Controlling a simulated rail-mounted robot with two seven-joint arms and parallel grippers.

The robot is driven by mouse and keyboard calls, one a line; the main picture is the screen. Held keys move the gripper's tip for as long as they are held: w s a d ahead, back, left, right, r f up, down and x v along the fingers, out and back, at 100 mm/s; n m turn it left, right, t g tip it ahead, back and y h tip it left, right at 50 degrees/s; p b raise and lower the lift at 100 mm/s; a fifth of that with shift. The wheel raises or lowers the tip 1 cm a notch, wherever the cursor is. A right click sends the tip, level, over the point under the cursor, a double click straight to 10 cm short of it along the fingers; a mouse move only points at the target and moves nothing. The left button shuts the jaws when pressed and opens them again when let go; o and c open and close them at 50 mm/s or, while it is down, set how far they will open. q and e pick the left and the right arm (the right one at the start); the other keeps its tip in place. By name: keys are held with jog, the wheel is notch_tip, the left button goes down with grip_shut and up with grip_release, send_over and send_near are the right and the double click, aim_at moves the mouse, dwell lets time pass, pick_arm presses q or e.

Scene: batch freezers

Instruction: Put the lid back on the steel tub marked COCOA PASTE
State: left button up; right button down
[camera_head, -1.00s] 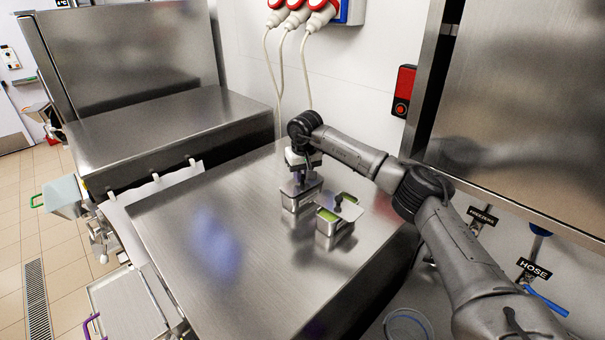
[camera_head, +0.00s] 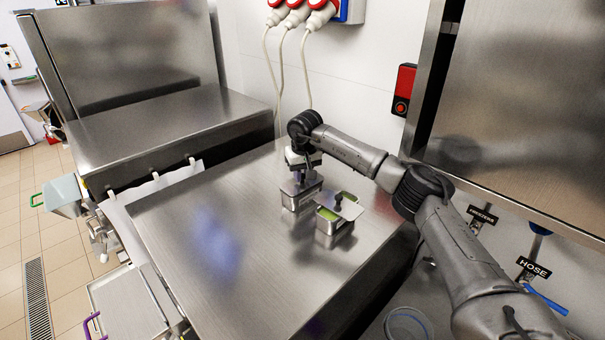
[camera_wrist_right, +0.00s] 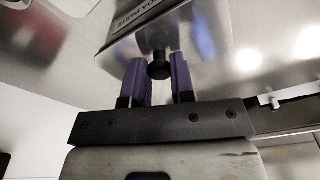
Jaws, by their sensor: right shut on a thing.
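A small steel tub (camera_head: 299,203) stands on the steel worktop. Its label shows in part in the right wrist view, ending in "OA PASTE" (camera_wrist_right: 152,12). My right gripper (camera_head: 301,178) is above this tub, pointing down. In the wrist view its purple fingers are shut on the black knob (camera_wrist_right: 159,66) of the lid. The lid is at the top of the tub; I cannot tell whether it sits flush. My left gripper is not in view.
A second steel tub (camera_head: 333,237) with green contents stands close on the right. A lid (camera_head: 351,209) with a black knob lies askew over it, leaving it partly open. The worktop (camera_head: 195,245) is clear at the left and front. A wall is behind.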

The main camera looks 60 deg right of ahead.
jog(key=shift+f, duration=0.1)
dwell(0.8)
jog(key=shift+c, duration=2)
grip_release()
jog(key=shift+r, duration=3.5)
